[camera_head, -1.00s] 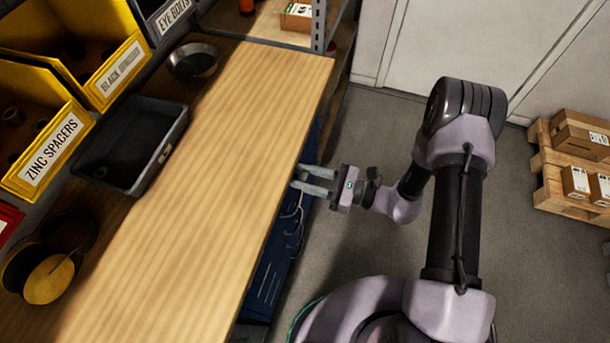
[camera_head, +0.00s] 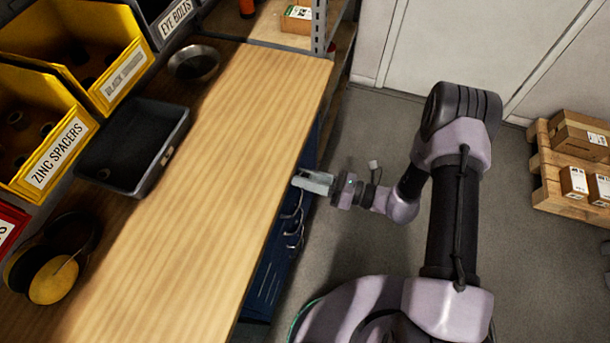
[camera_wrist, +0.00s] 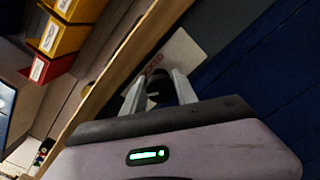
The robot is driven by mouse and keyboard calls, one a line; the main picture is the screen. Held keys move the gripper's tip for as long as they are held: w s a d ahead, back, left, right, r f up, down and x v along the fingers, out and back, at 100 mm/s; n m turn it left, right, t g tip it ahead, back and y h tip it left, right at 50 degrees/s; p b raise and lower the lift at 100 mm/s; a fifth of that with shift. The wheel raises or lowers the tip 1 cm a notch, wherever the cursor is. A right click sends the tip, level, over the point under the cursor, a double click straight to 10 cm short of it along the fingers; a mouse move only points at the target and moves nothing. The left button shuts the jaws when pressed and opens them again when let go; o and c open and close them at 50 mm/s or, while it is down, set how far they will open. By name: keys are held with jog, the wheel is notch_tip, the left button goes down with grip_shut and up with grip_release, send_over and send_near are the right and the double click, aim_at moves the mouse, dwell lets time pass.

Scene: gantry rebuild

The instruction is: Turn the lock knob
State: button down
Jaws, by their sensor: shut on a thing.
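The dark lock knob (camera_wrist: 158,87) shows in the wrist view between my two grey fingers, in front of a pale plate (camera_wrist: 187,50) with partly hidden red lettering. My gripper (camera_wrist: 160,78) is shut on the knob, one finger on each side. In the head view my gripper (camera_head: 304,181) is at the right edge of the workbench, its fingers pointing left at the blue cabinet (camera_head: 268,278) under the top. The knob is hidden there by the bench and the fingers. I cannot read the knob's angle.
The wooden benchtop (camera_head: 220,150) overhangs just beside my fingers. On it are a dark tray (camera_head: 130,147), a round metal bowl (camera_head: 194,63) and yellow earmuffs (camera_head: 53,279). Cabinet handles (camera_head: 293,225) stick out below my gripper. Open floor (camera_head: 375,140) lies right; a pallet (camera_head: 560,190) holds boxes.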

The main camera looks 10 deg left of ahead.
jog(key=m, duration=0.5)
jog(key=shift+p, duration=0.4)
jog(key=m, duration=0.5)
jog(key=shift+f+m+p, duration=0.2)
jog(key=shift+m+p, duration=0.1)
jog(key=shift+m, duration=0.1)
jog(key=c, duration=1)
grip_release()
